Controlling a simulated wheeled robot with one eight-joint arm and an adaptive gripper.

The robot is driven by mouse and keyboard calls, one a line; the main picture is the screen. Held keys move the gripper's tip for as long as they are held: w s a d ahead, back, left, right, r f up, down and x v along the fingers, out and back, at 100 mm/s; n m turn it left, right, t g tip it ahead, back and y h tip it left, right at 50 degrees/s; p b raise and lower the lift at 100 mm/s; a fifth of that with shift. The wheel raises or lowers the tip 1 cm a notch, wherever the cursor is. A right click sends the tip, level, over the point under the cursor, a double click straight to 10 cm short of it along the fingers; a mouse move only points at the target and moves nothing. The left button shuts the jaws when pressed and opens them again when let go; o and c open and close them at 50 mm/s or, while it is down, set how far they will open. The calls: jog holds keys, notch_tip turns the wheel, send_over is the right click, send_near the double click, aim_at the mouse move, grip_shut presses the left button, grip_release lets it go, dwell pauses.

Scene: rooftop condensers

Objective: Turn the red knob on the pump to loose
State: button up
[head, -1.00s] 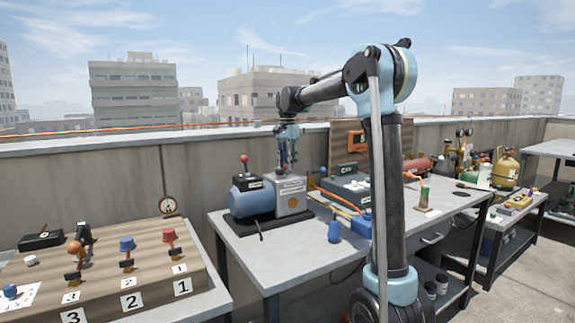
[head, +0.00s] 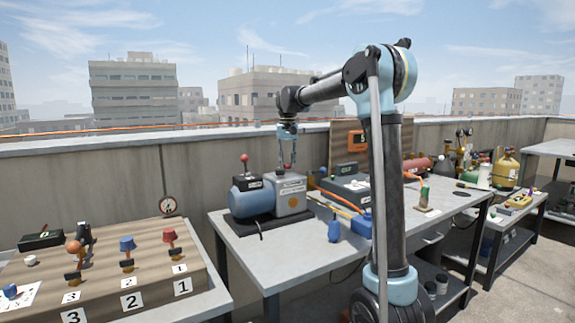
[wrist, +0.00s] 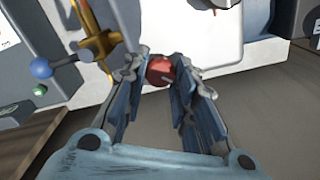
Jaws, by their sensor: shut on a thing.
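The pump (head: 292,198) stands on the middle bench, with a grey box-shaped body and a blue motor (head: 251,200) at its left. My gripper (head: 288,167) points down over the grey body. In the wrist view, the round red knob (wrist: 160,70) sits between the fingertips of my gripper (wrist: 161,72), which are shut on it. A pale mark shows on the knob. The fingers hide part of its sides, and I cannot read any label beside it.
A red-ball lever (head: 244,159) rises beside the motor. In the wrist view, a brass valve (wrist: 95,45) with a blue ball (wrist: 41,67) is close to my gripper. A blue bottle (head: 334,231) stands at the bench front. A board of switches (head: 100,265) is at left.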

jog(key=n, duration=1.3)
jog(key=shift+n, duration=0.4)
jog(key=n, duration=0.6)
jog(key=shift+w, duration=0.1)
jog(key=n, duration=0.6)
jog(key=shift+n, duration=0.4)
jog(key=o, duration=1.1)
jog(key=shift+c, duration=0.2)
